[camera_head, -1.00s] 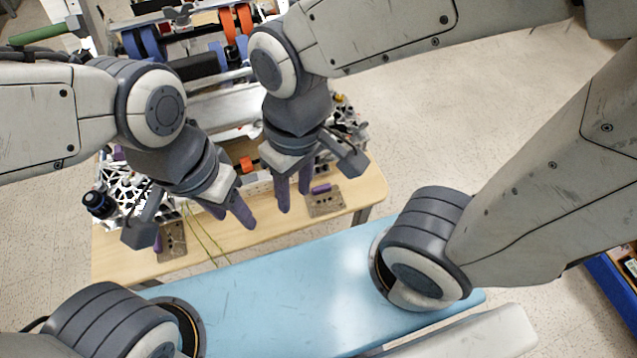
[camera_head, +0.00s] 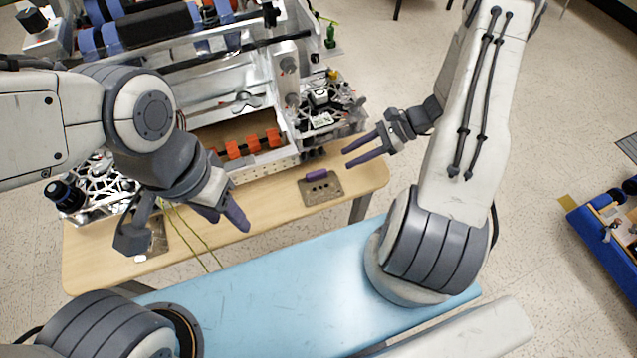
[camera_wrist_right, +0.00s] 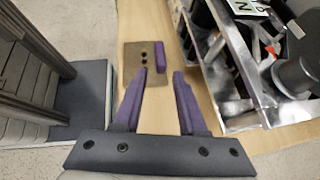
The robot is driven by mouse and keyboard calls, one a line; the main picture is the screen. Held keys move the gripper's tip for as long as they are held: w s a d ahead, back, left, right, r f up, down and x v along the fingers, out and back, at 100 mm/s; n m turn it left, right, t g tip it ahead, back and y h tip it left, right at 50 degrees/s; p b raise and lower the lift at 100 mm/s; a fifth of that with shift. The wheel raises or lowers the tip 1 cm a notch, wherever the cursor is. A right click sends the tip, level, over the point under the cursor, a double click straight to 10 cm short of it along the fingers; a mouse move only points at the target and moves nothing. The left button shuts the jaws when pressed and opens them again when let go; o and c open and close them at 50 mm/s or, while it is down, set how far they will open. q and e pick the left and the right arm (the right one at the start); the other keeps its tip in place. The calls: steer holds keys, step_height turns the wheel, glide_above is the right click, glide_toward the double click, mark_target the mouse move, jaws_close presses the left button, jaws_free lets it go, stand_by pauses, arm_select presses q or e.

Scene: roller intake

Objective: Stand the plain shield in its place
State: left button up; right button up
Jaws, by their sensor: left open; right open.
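I cannot tell for sure which thing is the plain shield. A grey-brown plate with dark holes (camera_head: 322,192) lies on the wooden table, with a purple block (camera_head: 316,175) at its far edge; the right wrist view shows the plate (camera_wrist_right: 133,62) and the upright-looking block (camera_wrist_right: 154,62) too. My right gripper (camera_head: 348,157) is open and empty, to the right of the plate and apart from it. In the right wrist view its open fingers (camera_wrist_right: 161,73) point towards the plate. My left gripper (camera_head: 228,222) is open over the table's left part, partly hiding a second plate (camera_head: 157,238).
The roller intake (camera_head: 215,130) stands on the table (camera_head: 275,205), with orange rollers (camera_head: 250,146) inside and lattice side parts (camera_head: 325,110). Thin green-yellow wires (camera_head: 195,235) hang near my left gripper. A blue crate (camera_head: 590,235) is on the floor at right.

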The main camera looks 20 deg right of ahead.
mark_target(319, 173)
steer(key=x, duration=0.4)
steer(key=shift+a, duration=0.1)
steer(key=p+x, duration=0.2)
steer(key=x, duration=0.2)
steer(key=shift+a, duration=0.2)
steer(key=shift+w+a+f, duration=0.1)
steer(key=shift+a+f, duration=0.15)
steer(key=shift+f, duration=0.1)
jaws_close()
